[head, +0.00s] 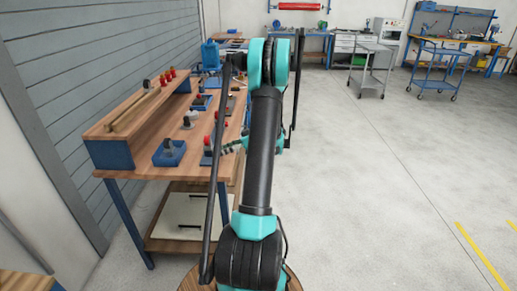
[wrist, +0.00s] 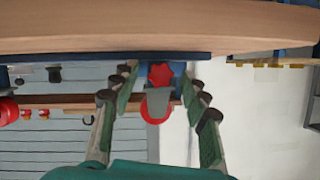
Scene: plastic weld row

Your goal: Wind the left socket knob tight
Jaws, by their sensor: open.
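A red star-shaped knob (wrist: 161,74) shows in the wrist view on a blue mount, with a grey tapered part and a second red round part (wrist: 155,108) below it in the picture. My gripper (wrist: 158,86) is open, its green-padded fingers to either side of the star knob; I cannot tell whether they touch it. In the head view my gripper (head: 231,147) reaches left at the bench's right edge, beside a red-topped fixture (head: 207,144). I cannot tell which red part is the left socket knob.
The wooden workbench (head: 140,168) runs along the grey panelled wall. A blue tray (head: 168,155) with a grey part stands on its near end, and a raised shelf (head: 117,121) at the left. Open floor lies to the right, with trolleys (head: 372,70) farther back.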

